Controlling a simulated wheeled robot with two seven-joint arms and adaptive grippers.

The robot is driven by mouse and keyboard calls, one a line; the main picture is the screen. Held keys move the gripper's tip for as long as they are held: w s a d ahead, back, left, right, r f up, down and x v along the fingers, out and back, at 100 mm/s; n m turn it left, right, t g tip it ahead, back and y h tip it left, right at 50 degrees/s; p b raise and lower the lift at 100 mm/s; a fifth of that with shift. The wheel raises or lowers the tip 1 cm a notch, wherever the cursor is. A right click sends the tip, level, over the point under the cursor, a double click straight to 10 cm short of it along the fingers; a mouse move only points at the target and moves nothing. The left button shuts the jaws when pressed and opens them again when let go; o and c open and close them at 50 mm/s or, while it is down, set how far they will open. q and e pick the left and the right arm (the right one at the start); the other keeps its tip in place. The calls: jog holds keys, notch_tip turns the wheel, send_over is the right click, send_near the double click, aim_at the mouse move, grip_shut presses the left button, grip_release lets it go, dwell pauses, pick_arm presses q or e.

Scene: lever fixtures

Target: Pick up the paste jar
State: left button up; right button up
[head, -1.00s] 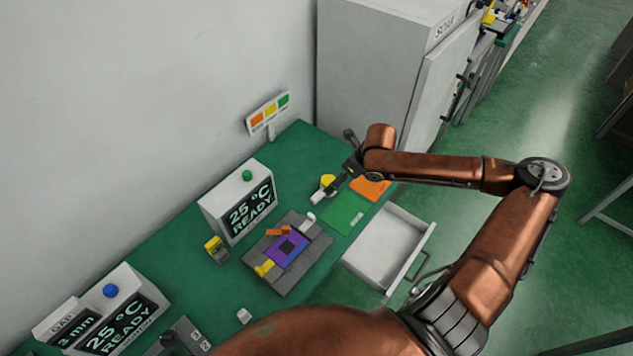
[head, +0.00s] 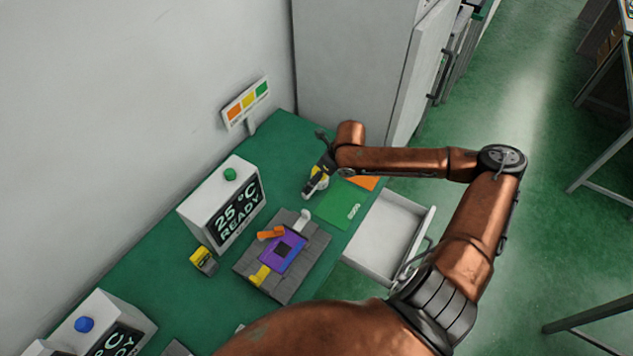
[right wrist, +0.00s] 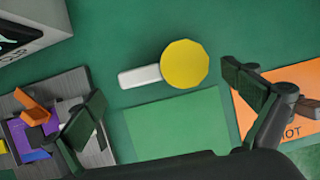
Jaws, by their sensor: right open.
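The paste jar, seen as a round yellow lid (right wrist: 185,64), stands on the green bench. A short white piece (right wrist: 139,76) lies right beside it, touching or nearly so. In the head view the jar (head: 320,172) is partly hidden by my right gripper (head: 314,184). In the right wrist view my right gripper (right wrist: 168,104) is open and empty, its two dark fingers spread wide. The jar lies ahead of the fingertips, between their lines but not between the pads. My left gripper is not in view.
A green mat (right wrist: 172,125) and an orange mat (right wrist: 275,105) lie near the jar. A grey fixture (head: 252,266) with a purple plate (head: 283,252) and a READY box (head: 190,205) stand left. An open drawer (head: 382,235) juts out at the front.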

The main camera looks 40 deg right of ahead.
jog(key=b+x, duration=0.1)
jog(key=x, duration=0.3)
jog(key=shift+c, duration=0.4)
jog(key=c, duration=0.9)
